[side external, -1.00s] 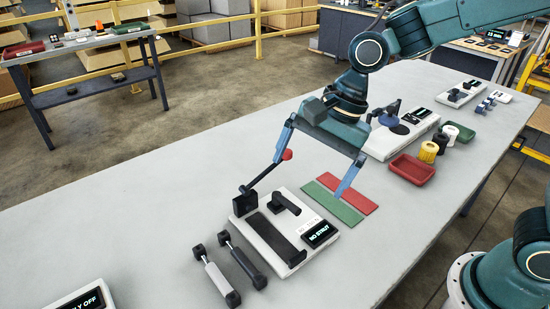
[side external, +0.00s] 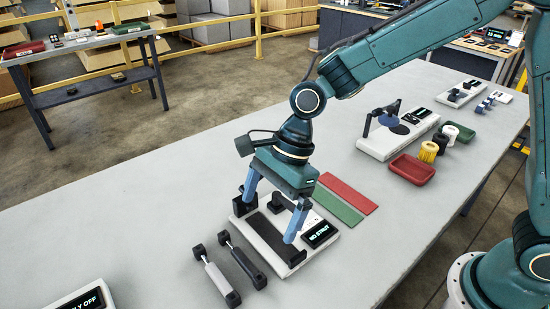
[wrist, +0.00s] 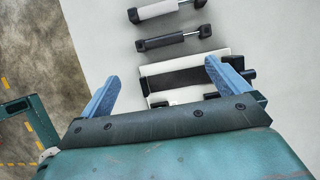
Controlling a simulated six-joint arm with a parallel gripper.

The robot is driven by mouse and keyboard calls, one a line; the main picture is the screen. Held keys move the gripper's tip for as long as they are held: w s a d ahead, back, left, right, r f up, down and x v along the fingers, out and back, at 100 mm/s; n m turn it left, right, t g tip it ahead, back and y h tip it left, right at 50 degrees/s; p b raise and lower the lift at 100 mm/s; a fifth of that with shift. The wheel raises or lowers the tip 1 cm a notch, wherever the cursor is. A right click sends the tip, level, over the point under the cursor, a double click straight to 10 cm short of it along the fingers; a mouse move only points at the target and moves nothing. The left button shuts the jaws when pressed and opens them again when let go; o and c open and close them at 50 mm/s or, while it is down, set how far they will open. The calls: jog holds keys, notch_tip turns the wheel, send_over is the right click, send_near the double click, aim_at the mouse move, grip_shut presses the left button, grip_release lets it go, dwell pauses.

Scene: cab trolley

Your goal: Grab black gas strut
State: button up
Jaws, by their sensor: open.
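The black gas strut (side external: 243,260) lies on the grey table beside the white strut (side external: 216,276), in front of the white test fixture (side external: 264,240). In the wrist view, the black strut (wrist: 173,40) lies beyond the fingertips, between the white strut (wrist: 165,9) and the fixture (wrist: 152,70). My gripper (side external: 268,220) is open and empty, its blue fingers spread above the fixture. In the wrist view, the open gripper (wrist: 163,72) is apart from the black strut. The fixture's red-knobbed lever is hidden in the side view.
The fixture's display (side external: 318,234) reads "NO STRUT". A red mat (side external: 348,193) and a green mat (side external: 337,207) lie behind the fixture. A red tray (side external: 412,170) and several spools stand farther right. Bare table lies left of the struts.

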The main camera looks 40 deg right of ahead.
send_over(248, 264)
jog(key=d, duration=0.3)
jog(key=shift+f, duration=3.3)
jog(key=shift+x, duration=2.6)
jog(key=shift+a, duration=0.1)
jog(key=shift+r, duration=0.1)
jog(key=c, duration=0.8)
jog(key=shift+r, duration=0.15)
notch_tip(248, 264, up, 20)
jog(key=shift+f, duration=0.15)
